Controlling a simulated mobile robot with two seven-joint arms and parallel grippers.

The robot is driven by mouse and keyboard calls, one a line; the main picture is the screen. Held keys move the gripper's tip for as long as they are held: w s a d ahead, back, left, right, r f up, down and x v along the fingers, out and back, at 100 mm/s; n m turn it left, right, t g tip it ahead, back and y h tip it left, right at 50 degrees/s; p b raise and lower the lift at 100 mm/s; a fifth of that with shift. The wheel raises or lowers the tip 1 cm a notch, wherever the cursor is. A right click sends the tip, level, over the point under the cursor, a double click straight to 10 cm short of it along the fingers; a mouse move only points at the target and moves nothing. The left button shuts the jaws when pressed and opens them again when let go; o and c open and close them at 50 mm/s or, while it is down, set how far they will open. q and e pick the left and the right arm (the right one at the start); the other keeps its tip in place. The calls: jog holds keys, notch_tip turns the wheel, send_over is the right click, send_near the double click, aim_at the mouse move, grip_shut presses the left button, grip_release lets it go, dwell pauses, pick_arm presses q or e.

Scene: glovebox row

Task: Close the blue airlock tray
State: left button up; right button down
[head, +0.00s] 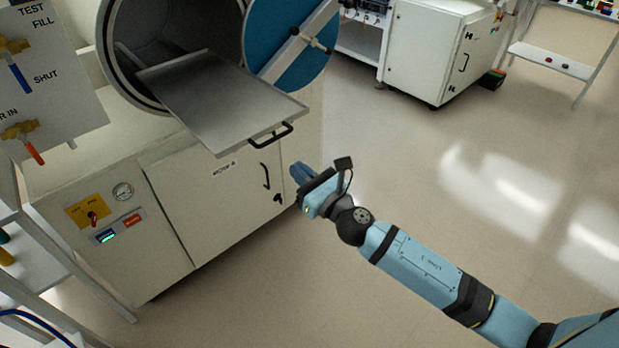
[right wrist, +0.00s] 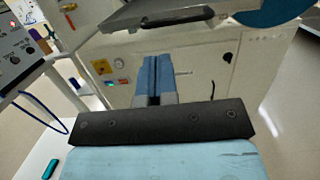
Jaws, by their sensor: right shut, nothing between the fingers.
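The airlock tray (head: 212,98) is a grey metal plate that sticks out of the round airlock opening in the head view. A black handle (head: 271,136) is on its front edge. The round blue airlock door (head: 268,30) stands swung open at the right of the opening. In the right wrist view, the tray's underside (right wrist: 165,12) and its handle (right wrist: 177,17) show at the top. My right gripper (head: 297,172) is below and to the right of the handle, apart from it. Its blue fingers (right wrist: 157,78) are together and hold nothing. My left gripper is not in view.
A white cabinet (head: 215,205) with a gauge and a yellow switch plate stands under the airlock. A valve panel (head: 40,75) is at the far left, above a shelf rack (head: 50,270). Open floor (head: 440,170) lies to the right.

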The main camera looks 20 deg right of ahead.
aim_at(270, 143)
pick_arm(q)
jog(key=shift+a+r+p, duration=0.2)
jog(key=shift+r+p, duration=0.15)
jog(key=shift+p, duration=0.1)
pick_arm(e)
jog(key=x, duration=0.8)
